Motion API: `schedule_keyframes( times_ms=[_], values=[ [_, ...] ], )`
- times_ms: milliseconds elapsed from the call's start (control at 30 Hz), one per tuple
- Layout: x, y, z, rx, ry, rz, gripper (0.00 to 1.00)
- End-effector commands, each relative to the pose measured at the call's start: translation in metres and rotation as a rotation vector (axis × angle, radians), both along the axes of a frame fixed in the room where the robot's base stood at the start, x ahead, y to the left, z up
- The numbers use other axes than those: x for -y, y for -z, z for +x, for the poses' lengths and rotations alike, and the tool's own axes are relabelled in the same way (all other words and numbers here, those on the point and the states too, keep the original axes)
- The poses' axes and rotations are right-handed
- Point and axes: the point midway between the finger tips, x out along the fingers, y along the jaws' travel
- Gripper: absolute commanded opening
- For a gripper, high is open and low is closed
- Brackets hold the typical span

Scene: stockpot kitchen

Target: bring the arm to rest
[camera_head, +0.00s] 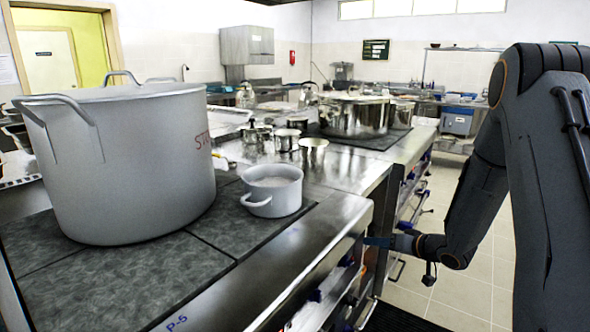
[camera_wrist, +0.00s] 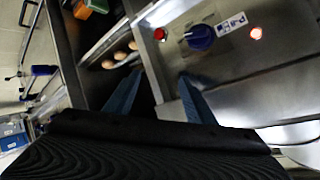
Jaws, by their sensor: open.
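My arm hangs down at the right of the head view. My gripper (camera_head: 376,241) is beside the front edge of the steel stove counter (camera_head: 300,262), close to the stove's front. In the wrist view the two blue fingers of my gripper (camera_wrist: 158,82) are apart, with nothing held between them. Beyond the fingers is the stove's front panel (camera_wrist: 225,75) with a dark blue knob (camera_wrist: 200,37) and two red lights. I cannot tell whether the fingers touch the panel.
A large stockpot (camera_head: 130,165) and a small white pot (camera_head: 272,192) stand on the stove. Steel pots (camera_head: 355,116) stand farther back. Several egg-like items (camera_wrist: 120,55) lie in a compartment beside the panel. The tiled floor (camera_head: 470,290) on the right has free room.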

Motion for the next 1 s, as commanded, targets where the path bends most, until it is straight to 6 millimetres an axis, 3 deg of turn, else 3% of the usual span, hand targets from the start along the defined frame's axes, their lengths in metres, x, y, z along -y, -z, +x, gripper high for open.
schedule_keyframes(
  times_ms=[33, 167, 267, 467, 700, 800, 900, 1000],
  values=[
    [0.000, -0.015, -0.001, -0.012, 0.032, -0.066, 0.50],
    [0.007, -0.036, -0.016, -0.081, 0.116, -0.230, 0.50],
    [0.009, -0.053, -0.040, -0.159, 0.169, -0.343, 0.50],
    [0.000, -0.084, -0.126, -0.386, 0.223, -0.514, 0.50],
    [-0.041, -0.112, -0.267, -0.708, 0.156, -0.581, 0.50],
    [-0.060, -0.120, -0.315, -0.810, 0.105, -0.571, 0.50],
    [-0.074, -0.126, -0.348, -0.878, 0.061, -0.557, 0.50],
    [-0.081, -0.129, -0.365, -0.913, 0.035, -0.546, 0.50]
  ],
)
